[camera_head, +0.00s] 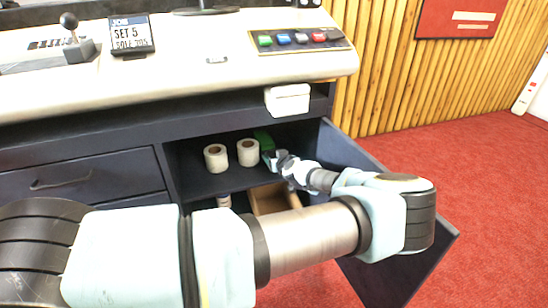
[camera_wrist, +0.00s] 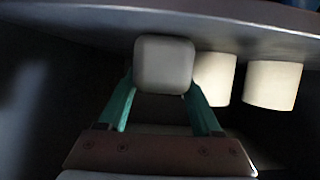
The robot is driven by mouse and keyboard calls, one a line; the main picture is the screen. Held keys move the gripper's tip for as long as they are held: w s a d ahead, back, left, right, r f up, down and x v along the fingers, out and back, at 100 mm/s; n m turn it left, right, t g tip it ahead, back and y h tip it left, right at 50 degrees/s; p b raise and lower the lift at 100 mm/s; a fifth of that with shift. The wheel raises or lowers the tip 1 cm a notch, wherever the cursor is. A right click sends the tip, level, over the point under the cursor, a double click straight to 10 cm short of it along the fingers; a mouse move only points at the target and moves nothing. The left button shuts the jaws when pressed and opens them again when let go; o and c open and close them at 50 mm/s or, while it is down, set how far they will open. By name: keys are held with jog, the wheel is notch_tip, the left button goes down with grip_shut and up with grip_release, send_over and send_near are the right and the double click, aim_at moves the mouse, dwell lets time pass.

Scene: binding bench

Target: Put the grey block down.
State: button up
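The grey block (camera_wrist: 164,64) shows in the wrist view as a pale, rounded box between the tips of my gripper (camera_wrist: 162,88). The two teal fingers touch its sides, so my gripper looks shut on it. In the head view my gripper (camera_head: 275,160) reaches into the open cupboard (camera_head: 190,178), just right of two white rolls. The block is too small and too covered there to make out clearly. Whether its underside touches the shelf cannot be told.
Two white rolls, one nearer the left (camera_head: 215,157) and one beside it (camera_head: 248,152), stand close to my gripper. A brown box (camera_head: 268,200) sits lower down. The open door (camera_head: 350,155) flanks my arm on the right.

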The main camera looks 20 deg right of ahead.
jog(key=o, duration=0.4)
jog(key=shift+r+p, duration=0.25)
jog(key=shift+p, duration=0.1)
jog(key=p+v, duration=0.1)
jog(key=v, duration=1.1)
jog(key=w+a+f+n+g+y, duration=0.15)
jog(key=a+n+g+y, duration=0.5)
jog(key=a, duration=1.55)
jog(key=s+a+r+m+g+h, duration=0.1)
jog(key=s+a+r+m, duration=0.1)
jog(key=a+r, duration=0.4)
jog(key=s+a+r+m+g+h, duration=0.2)
jog(key=s+a+r, duration=0.2)
jog(key=a+r, duration=0.2)
jog(key=s+a+r+m+g+h, duration=0.2)
jog(key=s+a+r, duration=0.2)
jog(key=r, duration=0.5)
jog(key=shift+s+a+r, duration=0.1)
jog(key=shift+a+r, duration=0.05)
jog(key=shift+a, duration=0.45)
jog(key=shift+a+r, duration=0.15)
jog(key=shift+a, duration=0.45)
